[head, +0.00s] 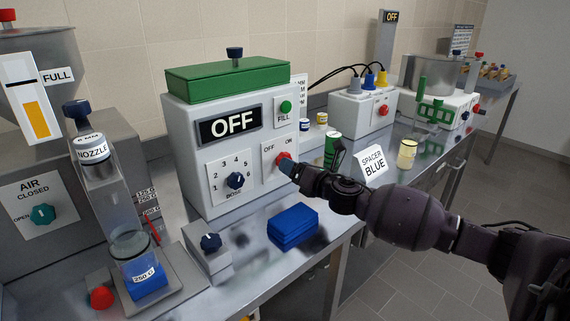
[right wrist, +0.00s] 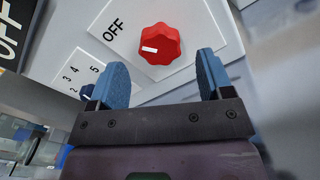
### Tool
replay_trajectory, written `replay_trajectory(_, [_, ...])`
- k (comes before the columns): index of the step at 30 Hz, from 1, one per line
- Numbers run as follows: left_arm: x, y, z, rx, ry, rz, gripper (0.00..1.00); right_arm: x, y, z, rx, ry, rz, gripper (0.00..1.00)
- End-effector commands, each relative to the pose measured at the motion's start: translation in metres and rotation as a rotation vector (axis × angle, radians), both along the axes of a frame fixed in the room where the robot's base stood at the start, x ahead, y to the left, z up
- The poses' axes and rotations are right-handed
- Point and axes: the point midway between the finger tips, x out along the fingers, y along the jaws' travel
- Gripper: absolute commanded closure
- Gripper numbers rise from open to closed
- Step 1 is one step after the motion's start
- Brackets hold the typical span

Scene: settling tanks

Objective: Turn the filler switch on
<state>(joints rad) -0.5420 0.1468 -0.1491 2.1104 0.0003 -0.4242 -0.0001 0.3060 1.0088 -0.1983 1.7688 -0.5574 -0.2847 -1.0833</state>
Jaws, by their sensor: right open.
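The filler switch is a red lobed knob (head: 283,157) on the front of a white filler box (head: 190,150), under OFF and ON labels. In the right wrist view the knob (right wrist: 160,44) has a white mark on the side toward the OFF label. The box's black display (head: 232,124) reads OFF. My right gripper (head: 289,168) is at the knob in the head view, partly covering it. In the right wrist view its two blue fingers are apart, with the knob ahead between them and not gripped. My left gripper is not in view.
A dose dial (head: 236,180) and green FILL button (head: 286,107) share the panel. A blue block (head: 293,226) and a small dark-knobbed box (head: 208,252) lie in front.

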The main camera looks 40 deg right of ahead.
Motion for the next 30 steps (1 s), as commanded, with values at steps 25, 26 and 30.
replay_trajectory(25, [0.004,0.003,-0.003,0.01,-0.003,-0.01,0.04,0.041,0.003,0.0,0.0,0.001,0.0,0.38])
replay_trajectory(26, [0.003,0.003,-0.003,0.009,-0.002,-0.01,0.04,0.041,0.003,0.0,0.0,0.001,0.0,0.42])
replay_trajectory(30, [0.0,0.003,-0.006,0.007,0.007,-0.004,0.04,0.04,0.003,0.0,0.001,0.001,0.0,0.64])
